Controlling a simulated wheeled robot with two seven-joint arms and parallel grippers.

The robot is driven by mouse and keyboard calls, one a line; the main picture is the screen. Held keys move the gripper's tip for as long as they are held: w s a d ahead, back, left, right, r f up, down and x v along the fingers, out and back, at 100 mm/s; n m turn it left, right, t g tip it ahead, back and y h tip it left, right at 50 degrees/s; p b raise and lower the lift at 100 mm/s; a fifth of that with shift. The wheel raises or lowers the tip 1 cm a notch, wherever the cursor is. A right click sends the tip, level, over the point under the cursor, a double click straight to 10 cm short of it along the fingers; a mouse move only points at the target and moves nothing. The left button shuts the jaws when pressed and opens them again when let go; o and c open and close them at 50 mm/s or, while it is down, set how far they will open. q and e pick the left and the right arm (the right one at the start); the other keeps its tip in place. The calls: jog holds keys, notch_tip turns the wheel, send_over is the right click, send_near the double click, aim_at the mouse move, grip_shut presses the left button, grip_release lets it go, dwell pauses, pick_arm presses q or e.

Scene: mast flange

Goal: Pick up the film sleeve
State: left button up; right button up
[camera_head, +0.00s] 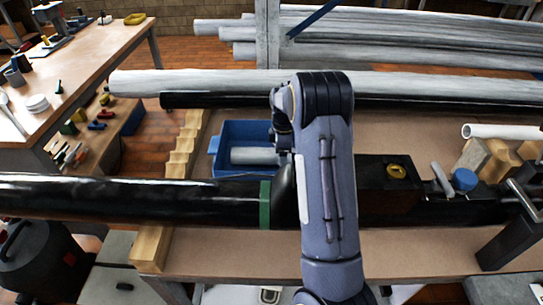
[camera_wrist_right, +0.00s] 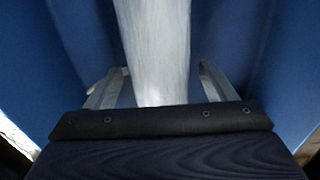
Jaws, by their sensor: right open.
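The film sleeve appears to be the pale grey cylinder (camera_head: 253,156) lying in a blue bin (camera_head: 232,131) on the bench behind the black pipe. In the right wrist view the sleeve (camera_wrist_right: 158,45) runs up the middle of the picture, with blue bin walls on both sides. My right gripper (camera_wrist_right: 165,78) is open, with one finger on each side of the sleeve. A gap shows between each finger and the sleeve. In the head view my right arm hides the gripper's fingers and the bin's right part. My left gripper is not in view.
A long black pipe (camera_head: 130,198) with a green band crosses in front of the bin. A long grey pipe (camera_head: 200,82) lies behind it. Wooden blocks (camera_head: 490,157) and a blue-capped item (camera_head: 464,180) are at right. A side table (camera_head: 90,55) stands at left.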

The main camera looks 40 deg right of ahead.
jog(key=c, duration=1.1)
